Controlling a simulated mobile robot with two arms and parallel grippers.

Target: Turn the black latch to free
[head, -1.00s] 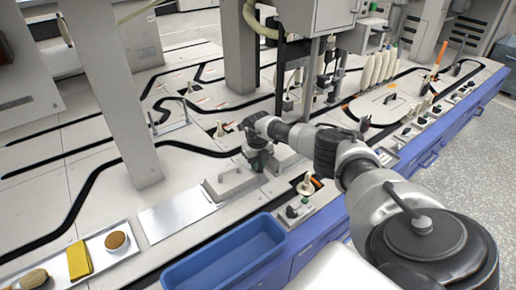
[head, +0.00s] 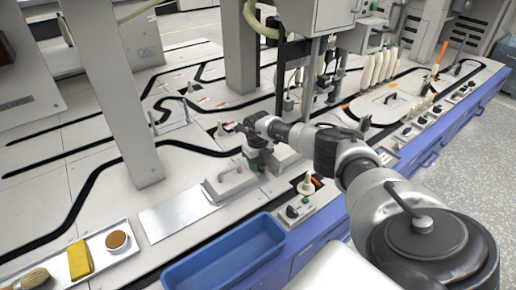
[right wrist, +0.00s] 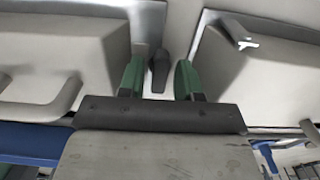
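The black latch (right wrist: 157,71) shows in the right wrist view as a small dark upright piece in the pale gap between two grey covers. My right gripper (right wrist: 160,78) has two green fingers, spread apart with the latch between them. A gap shows on each side of the latch, so I see no contact. In the head view my right gripper (head: 257,160) points down beside a grey cover with a handle (head: 230,181). The latch is hidden there behind the gripper. My left gripper is not in view.
The grey covers (right wrist: 54,50) with bar handles stand close on both sides of my fingers. A blue bin (head: 228,255) is in front. A tray at lower left holds a yellow block (head: 79,260), a brush (head: 30,279) and a round dish (head: 117,240).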

